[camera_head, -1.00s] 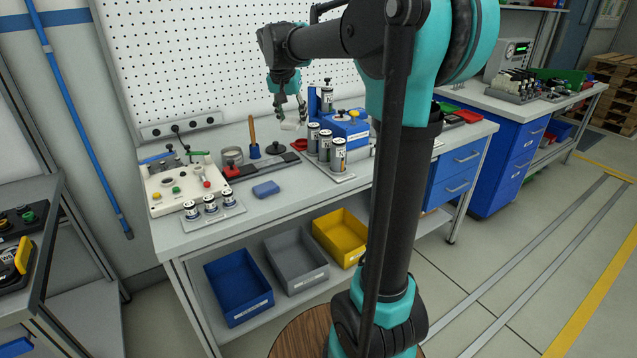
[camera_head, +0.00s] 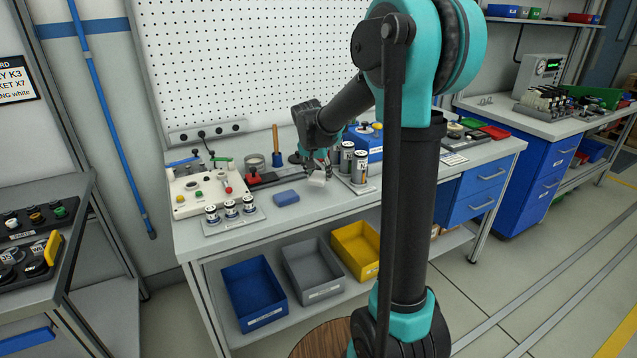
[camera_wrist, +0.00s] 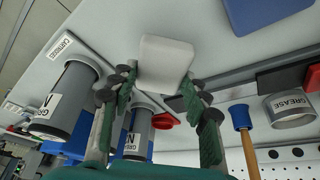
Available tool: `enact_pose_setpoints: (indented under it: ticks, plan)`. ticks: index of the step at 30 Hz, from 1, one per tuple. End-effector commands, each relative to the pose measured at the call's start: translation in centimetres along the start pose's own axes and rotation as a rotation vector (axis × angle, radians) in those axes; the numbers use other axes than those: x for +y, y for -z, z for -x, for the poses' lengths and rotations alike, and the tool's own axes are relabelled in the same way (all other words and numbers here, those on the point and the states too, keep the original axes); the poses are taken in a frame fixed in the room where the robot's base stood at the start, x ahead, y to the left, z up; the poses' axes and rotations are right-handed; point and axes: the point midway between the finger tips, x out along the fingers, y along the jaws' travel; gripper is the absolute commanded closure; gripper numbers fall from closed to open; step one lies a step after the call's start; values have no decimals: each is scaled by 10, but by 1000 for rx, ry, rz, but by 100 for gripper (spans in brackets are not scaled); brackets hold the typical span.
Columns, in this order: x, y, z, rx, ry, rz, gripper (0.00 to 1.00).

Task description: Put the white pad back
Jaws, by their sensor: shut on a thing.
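The white pad (camera_head: 317,178) is a small pale block with rounded corners, low over the bench top, to the right of a blue pad (camera_head: 286,197). My gripper (camera_head: 318,167) is shut on the white pad from above. In the wrist view the white pad (camera_wrist: 165,62) sits between the green-lined fingers of my gripper (camera_wrist: 160,84). The blue pad (camera_wrist: 262,10) shows at the top edge there. I cannot tell whether the white pad touches the bench.
Labelled grease cartridges (camera_head: 360,167) stand on a plate just right of my gripper. Three small cylinders (camera_head: 231,209) and a control box (camera_head: 198,192) are left. A dark rail (camera_head: 262,179) lies behind the blue pad. The front bench strip (camera_head: 325,199) is clear.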

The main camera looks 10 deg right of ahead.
Motion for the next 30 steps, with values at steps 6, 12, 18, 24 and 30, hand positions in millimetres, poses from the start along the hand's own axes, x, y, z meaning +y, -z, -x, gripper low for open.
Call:
enact_pose_setpoints:
  ticks: [6, 12, 18, 24, 30]
  plan:
    - [0, -10, -26, 0, 0, 0, 81]
    - [0, -14, -33, 0, 0, 0, 81]
    - [0, -14, -33, 0, 0, 0, 81]
    - [0, -14, -35, 0, 0, 0, 40]
    - [0, -14, -35, 0, 0, 0, 33]
